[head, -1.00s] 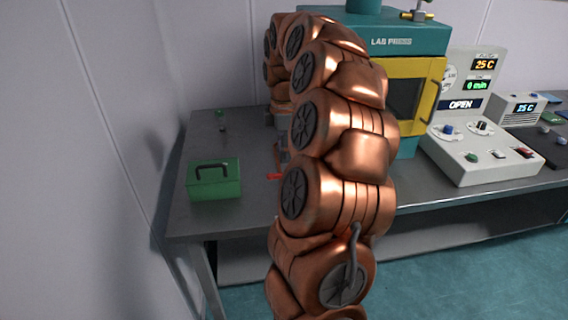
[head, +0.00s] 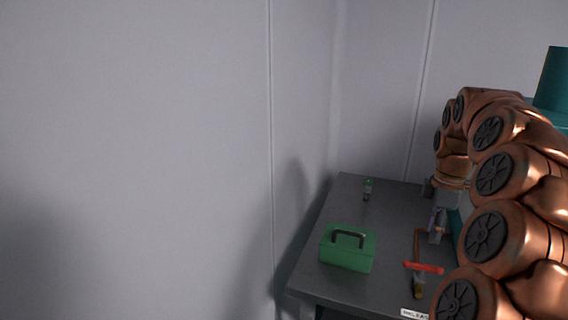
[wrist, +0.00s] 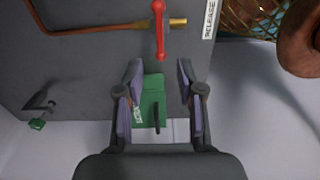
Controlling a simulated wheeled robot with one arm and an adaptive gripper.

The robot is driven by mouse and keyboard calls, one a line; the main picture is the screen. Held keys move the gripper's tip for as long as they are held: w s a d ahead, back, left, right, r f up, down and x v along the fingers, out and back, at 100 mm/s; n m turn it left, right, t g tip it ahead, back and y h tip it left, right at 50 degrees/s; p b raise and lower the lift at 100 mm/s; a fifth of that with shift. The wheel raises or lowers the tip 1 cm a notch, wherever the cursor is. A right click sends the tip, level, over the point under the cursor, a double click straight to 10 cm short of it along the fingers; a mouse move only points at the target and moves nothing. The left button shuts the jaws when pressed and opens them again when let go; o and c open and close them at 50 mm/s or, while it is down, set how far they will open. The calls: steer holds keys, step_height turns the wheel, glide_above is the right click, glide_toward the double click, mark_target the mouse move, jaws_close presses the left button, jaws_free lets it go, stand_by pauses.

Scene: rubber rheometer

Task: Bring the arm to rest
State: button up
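My arm shows at the right of the head view, copper-coloured and arched over the bench (head: 385,205). My gripper (head: 437,228) hangs over the bench, pointing down, near the copper pipe. In the wrist view my gripper (wrist: 158,82) has its two fingers wide apart, with nothing held between them. A green box with a dark handle (wrist: 152,90) shows beyond the gap between the fingers; it also stands on the bench in the head view (head: 347,250).
A red lever (head: 424,268) on a brass fitting with a copper pipe lies near my gripper. A label reading RELEASE (wrist: 210,20) is beside it. A small green-topped item (head: 367,187) stands at the back. A wall (head: 150,150) borders the bench on the left.

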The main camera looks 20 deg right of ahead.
steer(key=s+a+r+m+p, duration=0.1)
steer(key=s+a+m, duration=0.15)
steer(key=a, duration=0.85)
steer(key=s+a+m+p, duration=0.1)
steer(key=s+a, duration=0.2)
steer(key=a, duration=0.7)
steer(key=s+a+f+m+g, duration=0.1)
steer(key=s+a+f+m, duration=0.2)
steer(key=s, duration=0.6)
steer(key=s+a+f+m+p, duration=0.1)
steer(key=s+a+f+m, duration=0.2)
steer(key=s+a, duration=0.5)
steer(key=shift+s+a+f+m+g, duration=0.25)
steer(key=shift+s+m+g, duration=0.2)
steer(key=shift+s, duration=0.2)
steer(key=shift+d, duration=0.1)
